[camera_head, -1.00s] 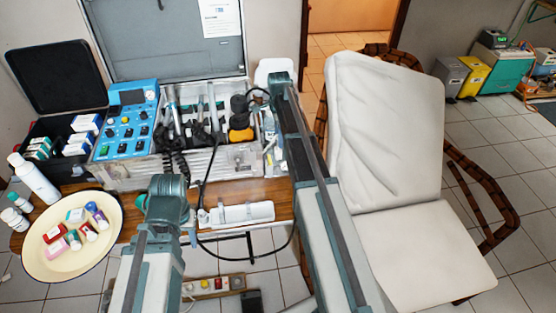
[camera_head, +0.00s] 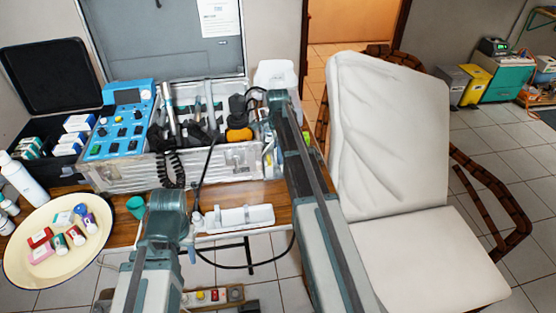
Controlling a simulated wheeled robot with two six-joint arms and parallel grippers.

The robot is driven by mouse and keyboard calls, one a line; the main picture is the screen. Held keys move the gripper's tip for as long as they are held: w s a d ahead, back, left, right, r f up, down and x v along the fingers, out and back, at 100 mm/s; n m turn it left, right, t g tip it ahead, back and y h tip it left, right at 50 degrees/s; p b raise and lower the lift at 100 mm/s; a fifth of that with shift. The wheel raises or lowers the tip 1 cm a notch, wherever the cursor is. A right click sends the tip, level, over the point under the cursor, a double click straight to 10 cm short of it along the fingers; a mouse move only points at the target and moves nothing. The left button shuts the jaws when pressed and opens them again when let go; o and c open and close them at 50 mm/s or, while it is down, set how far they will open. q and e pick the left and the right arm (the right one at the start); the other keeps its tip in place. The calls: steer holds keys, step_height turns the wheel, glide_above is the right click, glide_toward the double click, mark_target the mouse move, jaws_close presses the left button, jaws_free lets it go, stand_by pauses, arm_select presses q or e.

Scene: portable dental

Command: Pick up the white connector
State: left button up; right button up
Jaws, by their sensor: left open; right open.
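A small white piece (camera_head: 197,219) at the lower end of a black cable, probably the white connector, lies on the wooden table at the left end of a white tray (camera_head: 262,216). My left gripper (camera_head: 166,212) is just left of it, at the table's front edge. Its fingers are mostly hidden behind my wrist, and I see nothing held. My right gripper (camera_head: 279,98) reaches over the right end of the metal case. It is open, with its fingertips hard to make out.
The open metal case (camera_head: 125,177) with dental handpieces fills the table's back. A blue control unit (camera_head: 122,122) is at its left. A green cup (camera_head: 136,206) and a round plate (camera_head: 22,262) of small bottles are left. A white chair (camera_head: 390,150) stands right.

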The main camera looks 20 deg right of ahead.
steer(key=shift+r, duration=0.1)
jaws_close()
steer(key=shift+r, duration=0.1)
stand_by(0.4)
step_height(320, 180, up, 10)
steer(key=p, duration=1)
